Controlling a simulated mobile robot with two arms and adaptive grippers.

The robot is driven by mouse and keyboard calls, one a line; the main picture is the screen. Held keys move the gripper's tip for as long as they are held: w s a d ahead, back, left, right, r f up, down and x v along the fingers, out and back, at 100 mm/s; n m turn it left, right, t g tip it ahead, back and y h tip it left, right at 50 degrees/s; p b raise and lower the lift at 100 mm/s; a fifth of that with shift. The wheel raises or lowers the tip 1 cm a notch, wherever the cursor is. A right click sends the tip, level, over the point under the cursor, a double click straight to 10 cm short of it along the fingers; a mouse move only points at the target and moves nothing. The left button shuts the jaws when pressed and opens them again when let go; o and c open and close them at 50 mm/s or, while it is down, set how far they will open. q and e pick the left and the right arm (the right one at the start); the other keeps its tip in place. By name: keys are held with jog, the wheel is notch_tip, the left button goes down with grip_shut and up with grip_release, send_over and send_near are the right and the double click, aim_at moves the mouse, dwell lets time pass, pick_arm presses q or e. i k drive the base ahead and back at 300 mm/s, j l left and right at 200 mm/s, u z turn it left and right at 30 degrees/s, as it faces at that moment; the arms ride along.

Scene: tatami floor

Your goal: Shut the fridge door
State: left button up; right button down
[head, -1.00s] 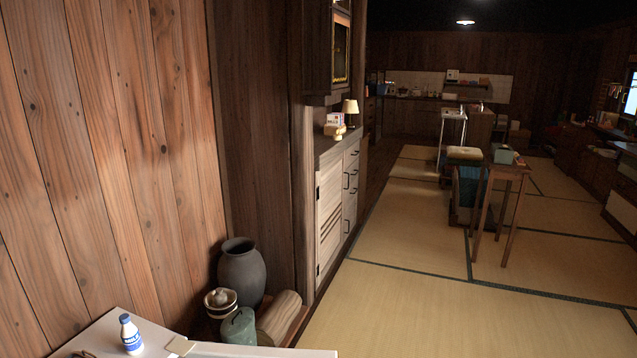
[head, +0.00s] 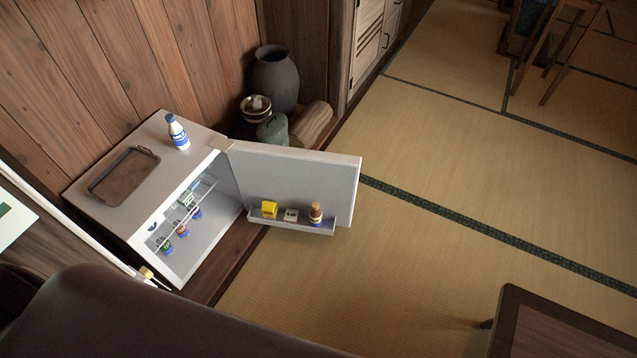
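A small white fridge (head: 215,238) stands against the wooden wall at the left in the head view. Its door (head: 300,178) is wide open, swung out to the right from the hinge near the wall. The door's inner shelf (head: 285,225) holds a yellow item, a small white carton and a brown bottle. Several small jars (head: 182,230) stand on a shelf inside the fridge. A milk bottle (head: 178,133) and a brown tray (head: 124,176) rest on top of the fridge. Neither of my grippers is in view.
A dark table corner (head: 560,325) is at the lower right. A dark rounded surface fills the lower left. The tatami (head: 440,220) right of the door is clear.

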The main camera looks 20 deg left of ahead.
aim_at(293, 178)
jog(key=i+z, duration=0.35)
jog(key=i, duration=0.25)
jog(key=i+j+z, duration=0.15)
jog(key=i+z, duration=0.15)
jog(key=i, duration=0.25)
jog(key=i+u, duration=0.1)
jog(key=i, duration=0.35)
jog(key=i+l+u, duration=0.1)
jog(key=i, duration=0.35)
jog(key=i+l+u, duration=0.1)
jog(key=i, duration=0.35)
jog(key=i+l+u, duration=0.1)
jog(key=i, duration=0.35)
jog(key=i+u, duration=0.6)
jog(key=u, duration=0.25)
jog(key=i+u, duration=0.4)
jog(key=i+l+u, duration=0.15)
jog(key=u, duration=0.25)
jog(key=l+u, duration=0.1)
jog(key=u, duration=2.6)
